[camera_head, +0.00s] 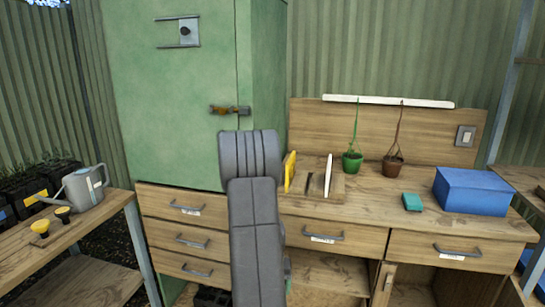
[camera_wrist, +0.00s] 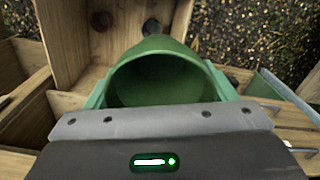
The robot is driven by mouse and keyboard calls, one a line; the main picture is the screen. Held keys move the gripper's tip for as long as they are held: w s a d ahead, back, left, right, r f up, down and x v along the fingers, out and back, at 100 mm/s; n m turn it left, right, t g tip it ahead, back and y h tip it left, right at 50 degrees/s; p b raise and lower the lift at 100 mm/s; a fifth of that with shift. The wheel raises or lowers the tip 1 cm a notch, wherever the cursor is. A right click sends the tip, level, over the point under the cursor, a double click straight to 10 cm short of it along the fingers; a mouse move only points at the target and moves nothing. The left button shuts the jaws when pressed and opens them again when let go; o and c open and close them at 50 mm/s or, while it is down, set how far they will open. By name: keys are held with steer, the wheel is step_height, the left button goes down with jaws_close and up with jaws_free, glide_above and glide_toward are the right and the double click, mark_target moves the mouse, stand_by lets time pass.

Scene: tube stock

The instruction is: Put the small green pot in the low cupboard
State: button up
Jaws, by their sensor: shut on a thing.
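A green pot (camera_wrist: 158,85) fills the middle of the wrist view, its round open mouth facing the camera. My gripper (camera_wrist: 160,92) is shut on it, with a pale green finger at each side. The pot's inside is dark and looks empty. In the head view my grey arm hides most of the gripper and pot; only a sliver of green shows beside the arm.
A tall green cabinet (camera_head: 170,100) stands left. Wooden panels and gravelly ground (camera_wrist: 245,35) surround the held pot.

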steer(key=shift+s+r+p, duration=0.25)
steer(key=shift+r+p, duration=1.05)
steer(key=shift+p, duration=0.35)
steer(key=shift+s+r+p, duration=0.2)
steer(key=shift+r+p, duration=1.1)
steer(key=shift+p, duration=0.3)
steer(key=shift+d, duration=0.1)
